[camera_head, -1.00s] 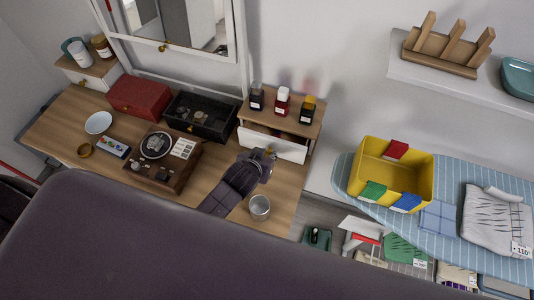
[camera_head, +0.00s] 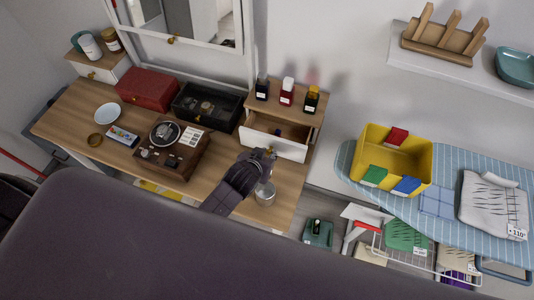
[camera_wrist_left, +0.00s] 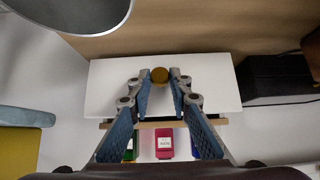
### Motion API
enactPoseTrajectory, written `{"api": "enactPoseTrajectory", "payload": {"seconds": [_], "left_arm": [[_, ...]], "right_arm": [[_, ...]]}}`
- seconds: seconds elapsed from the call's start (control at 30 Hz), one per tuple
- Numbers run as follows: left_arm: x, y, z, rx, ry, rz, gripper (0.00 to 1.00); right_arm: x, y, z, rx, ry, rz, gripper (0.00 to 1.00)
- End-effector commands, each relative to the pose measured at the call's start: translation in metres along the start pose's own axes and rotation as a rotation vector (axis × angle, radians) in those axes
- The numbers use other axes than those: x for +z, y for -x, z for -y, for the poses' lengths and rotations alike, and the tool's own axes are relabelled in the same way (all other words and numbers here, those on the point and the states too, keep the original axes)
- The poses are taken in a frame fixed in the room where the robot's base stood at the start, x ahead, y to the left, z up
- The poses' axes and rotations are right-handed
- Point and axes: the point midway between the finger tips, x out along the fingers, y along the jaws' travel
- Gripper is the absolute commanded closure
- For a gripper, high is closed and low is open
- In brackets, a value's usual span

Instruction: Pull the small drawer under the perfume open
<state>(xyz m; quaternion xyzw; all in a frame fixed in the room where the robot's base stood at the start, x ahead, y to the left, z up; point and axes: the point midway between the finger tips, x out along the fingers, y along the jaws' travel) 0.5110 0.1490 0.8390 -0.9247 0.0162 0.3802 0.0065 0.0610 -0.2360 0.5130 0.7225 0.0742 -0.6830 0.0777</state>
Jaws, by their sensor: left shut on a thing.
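The small drawer's white front (camera_head: 285,146) stands pulled out from the wooden box, and its open inside shows behind the front. Three perfume bottles stand upright on the box top: a dark one (camera_head: 262,86), a red one with a white cap (camera_head: 287,91) and a dark one with a yellow cap (camera_head: 311,98). My left gripper (camera_head: 264,158) is at the drawer front. In the left wrist view its blue fingers are shut on the round brass knob (camera_wrist_left: 160,75), against the white front (camera_wrist_left: 205,85). My right gripper is not in view.
A metal cup (camera_head: 265,194) stands on the desk close to my left gripper. A black box (camera_head: 208,108), a red box (camera_head: 147,90) and a record player (camera_head: 173,147) are left of the drawer. A yellow bin (camera_head: 358,153) stands on the ironing board to the right.

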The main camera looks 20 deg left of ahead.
Motion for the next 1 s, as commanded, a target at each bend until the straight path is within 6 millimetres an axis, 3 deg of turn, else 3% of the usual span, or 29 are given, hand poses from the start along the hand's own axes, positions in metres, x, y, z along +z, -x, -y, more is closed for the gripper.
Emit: {"api": "enactPoseTrajectory", "payload": {"seconds": [0.03, 0.07, 0.2, 0.37, 0.5, 0.63, 1.0], "left_arm": [[0.003, -0.001, 0.000, 0.000, 0.001, 0.007, 1.00], [0.004, -0.001, 0.000, 0.000, 0.001, 0.008, 0.78], [0.003, -0.001, 0.000, 0.000, 0.001, 0.007, 0.63], [0.003, -0.001, 0.000, 0.000, 0.001, 0.005, 0.63], [0.002, 0.000, 0.000, 0.000, 0.001, 0.004, 0.63], [0.002, 0.007, 0.000, 0.000, 0.001, 0.004, 0.63], [0.003, 0.067, 0.000, 0.000, 0.002, 0.005, 0.63]], "right_arm": [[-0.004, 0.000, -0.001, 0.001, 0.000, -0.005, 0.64], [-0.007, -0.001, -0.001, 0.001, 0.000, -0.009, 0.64], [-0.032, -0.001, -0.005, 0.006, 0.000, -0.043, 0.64], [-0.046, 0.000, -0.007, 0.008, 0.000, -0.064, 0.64], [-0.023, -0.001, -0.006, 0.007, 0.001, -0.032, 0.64], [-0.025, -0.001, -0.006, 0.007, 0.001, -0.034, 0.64], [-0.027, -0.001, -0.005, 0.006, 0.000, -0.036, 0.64]]}}
